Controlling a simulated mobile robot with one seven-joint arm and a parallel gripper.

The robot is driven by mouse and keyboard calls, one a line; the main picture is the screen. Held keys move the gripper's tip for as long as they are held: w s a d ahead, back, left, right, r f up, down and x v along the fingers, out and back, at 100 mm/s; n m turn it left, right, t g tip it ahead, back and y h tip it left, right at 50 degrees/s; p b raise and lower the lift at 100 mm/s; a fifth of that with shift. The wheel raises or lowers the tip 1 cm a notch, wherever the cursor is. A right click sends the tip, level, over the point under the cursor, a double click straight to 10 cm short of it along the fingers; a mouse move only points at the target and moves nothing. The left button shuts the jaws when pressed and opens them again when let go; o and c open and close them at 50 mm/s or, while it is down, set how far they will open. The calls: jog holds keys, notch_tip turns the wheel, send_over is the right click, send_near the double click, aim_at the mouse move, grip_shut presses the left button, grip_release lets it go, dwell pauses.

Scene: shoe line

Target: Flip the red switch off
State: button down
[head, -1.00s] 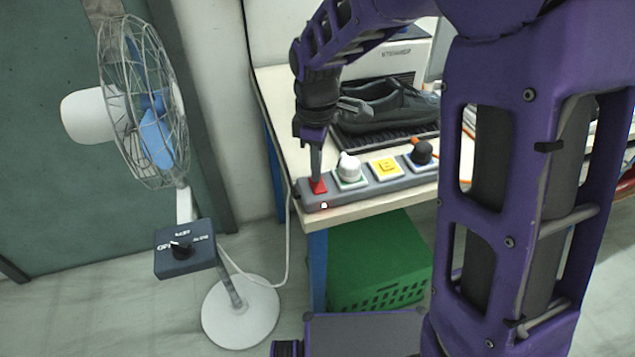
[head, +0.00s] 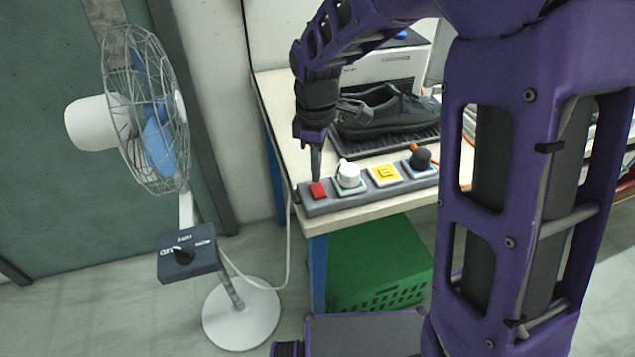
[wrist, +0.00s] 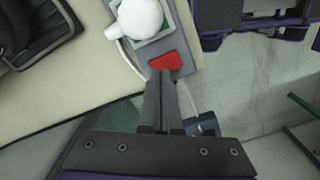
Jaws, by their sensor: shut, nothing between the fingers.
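The red switch (head: 318,190) sits at the left end of a grey control strip (head: 334,206) along the table's front edge. It looks flat and unlit, and no light shows on the strip below it. In the wrist view the red switch (wrist: 166,62) lies just past my fingertips. My gripper (head: 316,180) points down, shut and empty, with its tips right at the switch's back edge. The wrist view shows the closed fingers (wrist: 160,76) side by side. I cannot tell whether the tips touch the switch.
A white knob (head: 349,174), a yellow button (head: 384,174) and a black knob (head: 420,157) share the strip. A dark shoe (head: 388,112) stands behind on a black mat. A fan (head: 145,120) stands left of the table, and a green crate (head: 380,262) sits below.

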aim_at(316, 186)
jog(key=shift+r+p, duration=1.75)
jog(key=shift+r, duration=0.65)
jog(key=shift+w, duration=0.1)
